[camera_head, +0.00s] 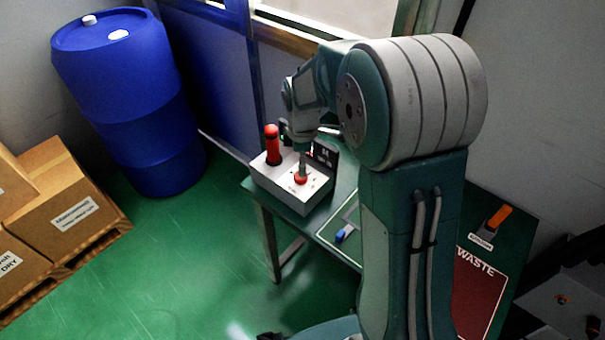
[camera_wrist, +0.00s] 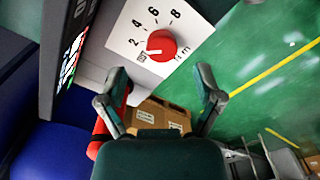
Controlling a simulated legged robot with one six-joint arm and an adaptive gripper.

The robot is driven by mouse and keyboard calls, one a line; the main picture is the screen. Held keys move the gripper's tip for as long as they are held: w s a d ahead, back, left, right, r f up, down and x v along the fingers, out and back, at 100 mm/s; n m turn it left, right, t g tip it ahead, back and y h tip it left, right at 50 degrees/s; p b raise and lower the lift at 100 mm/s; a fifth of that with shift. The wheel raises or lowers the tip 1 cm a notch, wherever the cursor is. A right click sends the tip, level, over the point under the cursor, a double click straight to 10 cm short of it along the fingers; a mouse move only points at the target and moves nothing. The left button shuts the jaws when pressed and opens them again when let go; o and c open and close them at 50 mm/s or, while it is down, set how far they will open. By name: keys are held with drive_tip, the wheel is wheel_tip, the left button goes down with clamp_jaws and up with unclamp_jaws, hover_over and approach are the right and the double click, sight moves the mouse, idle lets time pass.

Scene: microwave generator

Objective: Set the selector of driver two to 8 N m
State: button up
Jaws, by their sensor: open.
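The selector is a red round knob (camera_wrist: 162,45) on a white panel (camera_wrist: 118,45) marked 2, 4, 6 and 8 with an N m label. A pale mark shows on the knob's left side, but I cannot tell which number it points to. My gripper (camera_wrist: 161,72) is open, its two fingers spread apart below the knob in the wrist view, with nothing between them. In the head view the knob (camera_head: 300,179) is on top of a white box (camera_head: 288,194), with my gripper's end just above it. No label shows which driver this is.
The table also holds a blue item (camera_head: 345,233), an orange-handled tool (camera_head: 498,216) and a red WASTE area (camera_head: 474,290). A blue drum (camera_head: 130,95) and cartons (camera_head: 62,200) stand left.

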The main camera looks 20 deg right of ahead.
drive_tip(key=f, duration=0.5)
drive_tip(key=shift+a+f, duration=0.15)
drive_tip(key=shift+a, duration=0.05)
drive_tip(key=c, duration=1.2)
